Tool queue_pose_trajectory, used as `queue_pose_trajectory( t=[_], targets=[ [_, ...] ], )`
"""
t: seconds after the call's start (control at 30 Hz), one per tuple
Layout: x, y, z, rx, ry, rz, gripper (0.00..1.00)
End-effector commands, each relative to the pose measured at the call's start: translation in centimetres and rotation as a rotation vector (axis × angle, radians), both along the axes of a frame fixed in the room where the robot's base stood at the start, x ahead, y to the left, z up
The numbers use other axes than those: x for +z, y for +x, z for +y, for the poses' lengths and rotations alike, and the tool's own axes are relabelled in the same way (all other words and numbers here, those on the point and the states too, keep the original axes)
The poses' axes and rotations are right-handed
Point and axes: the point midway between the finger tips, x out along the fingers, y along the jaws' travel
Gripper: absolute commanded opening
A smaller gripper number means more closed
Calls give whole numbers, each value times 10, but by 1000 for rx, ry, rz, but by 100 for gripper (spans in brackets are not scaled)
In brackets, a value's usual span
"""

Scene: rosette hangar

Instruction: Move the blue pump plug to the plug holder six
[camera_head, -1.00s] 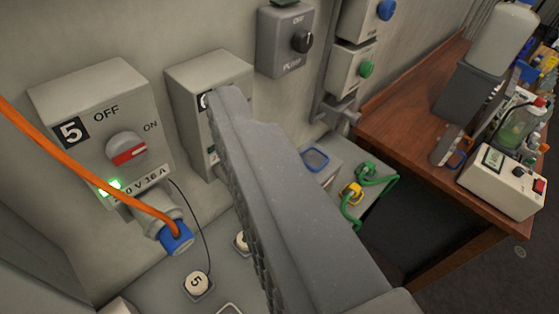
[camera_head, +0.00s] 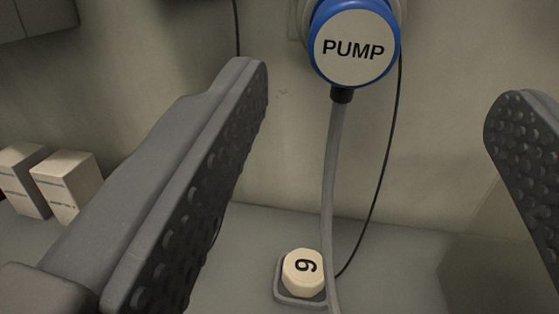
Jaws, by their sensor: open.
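The blue pump plug (camera_head: 353,47) is at the top centre, with a blue ring and a pale round face marked PUMP. It sits in a socket on the wall, and a grey cable (camera_head: 331,170) hangs from its underside. My gripper (camera_head: 385,100) is open, with one studded finger on the left and the other at the right edge. The plug is between the fingers in the picture, and neither appears to touch it. A cream cap marked 6 (camera_head: 303,271) rests in a small grey holder (camera_head: 301,301) on the ledge below, tethered by a thin black cord.
Two small cream boxes (camera_head: 68,184) stand on the ledge at the left. The grey wall (camera_head: 290,130) is close behind the plug. The ledge right of the cable is clear.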

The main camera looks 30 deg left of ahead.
Motion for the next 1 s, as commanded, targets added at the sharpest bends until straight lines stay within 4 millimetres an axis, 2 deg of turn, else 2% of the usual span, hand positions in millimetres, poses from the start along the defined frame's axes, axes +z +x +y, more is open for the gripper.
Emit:
queue_pose_trajectory(
  t=[0.1, 0.57, 1.0],
  targets=[
    [-10, -6, 1, 31, 24, -3, 64],
    [-9, -3, 2, 35, 25, -4, 64],
    [-3, 43, 19, 35, 25, -4, 64]
  ],
)
